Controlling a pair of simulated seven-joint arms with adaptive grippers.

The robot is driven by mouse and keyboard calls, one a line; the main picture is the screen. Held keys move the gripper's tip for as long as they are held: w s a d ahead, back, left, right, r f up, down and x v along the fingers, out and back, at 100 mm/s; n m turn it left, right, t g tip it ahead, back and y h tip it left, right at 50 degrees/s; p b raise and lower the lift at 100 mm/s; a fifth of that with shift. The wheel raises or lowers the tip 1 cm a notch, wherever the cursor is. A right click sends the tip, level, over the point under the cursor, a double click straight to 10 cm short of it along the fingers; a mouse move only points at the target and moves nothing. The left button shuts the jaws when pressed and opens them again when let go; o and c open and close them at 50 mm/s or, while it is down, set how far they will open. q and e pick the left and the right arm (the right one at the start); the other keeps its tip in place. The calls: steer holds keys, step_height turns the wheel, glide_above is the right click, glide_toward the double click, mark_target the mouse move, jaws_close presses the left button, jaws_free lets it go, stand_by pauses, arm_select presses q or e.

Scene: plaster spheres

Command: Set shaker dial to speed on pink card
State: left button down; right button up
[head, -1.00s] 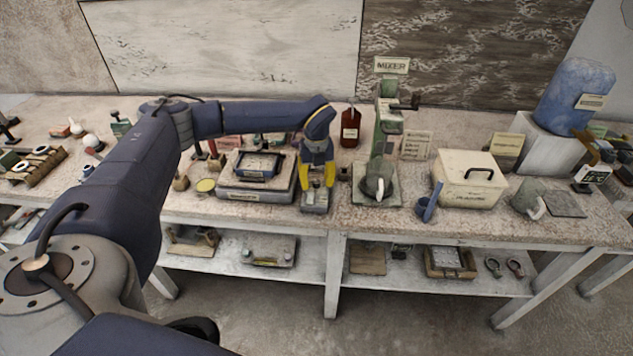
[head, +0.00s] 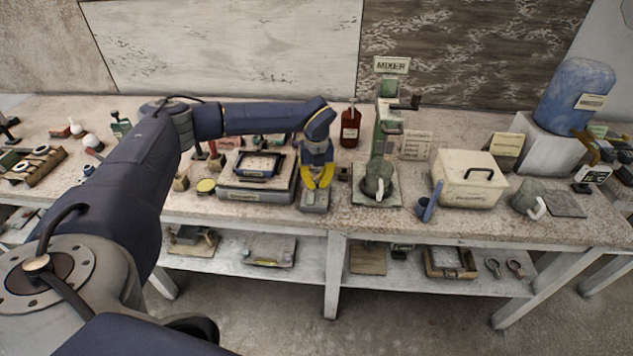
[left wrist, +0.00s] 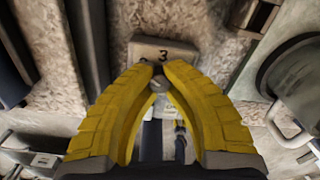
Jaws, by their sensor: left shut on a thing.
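The shaker (head: 258,194) is a flat grey unit with a blue-edged tray on top, left of my left gripper in the head view. Its small grey dial box (head: 314,204) sits at the bench front. In the left wrist view the dial box (left wrist: 178,48) shows a black "3". My left gripper (head: 318,186) points down over the box, its yellow fingers shut on the small grey dial knob (left wrist: 158,84). The fingers hide part of the knob, so its setting is unclear. A pinkish card (head: 229,142) stands behind the shaker, mostly hidden by my arm; its writing is unreadable.
A green mixer (head: 385,120) with a grey jug (head: 378,184) stands to the right. A dark red bottle (head: 350,128) is behind the gripper. A small yellow-topped tin (head: 206,186) is left of the shaker.

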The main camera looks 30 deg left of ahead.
mark_target(317, 181)
arm_select(q)
steer(key=shift+m, duration=0.4)
steer(key=m, duration=0.5)
steer(key=shift+m, duration=0.4)
steer(key=m, duration=0.5)
steer(key=shift+m, duration=0.3)
steer(key=c, duration=1.2)
jaws_free()
steer(key=shift+r, duration=0.15)
step_height(317, 181, up, 12)
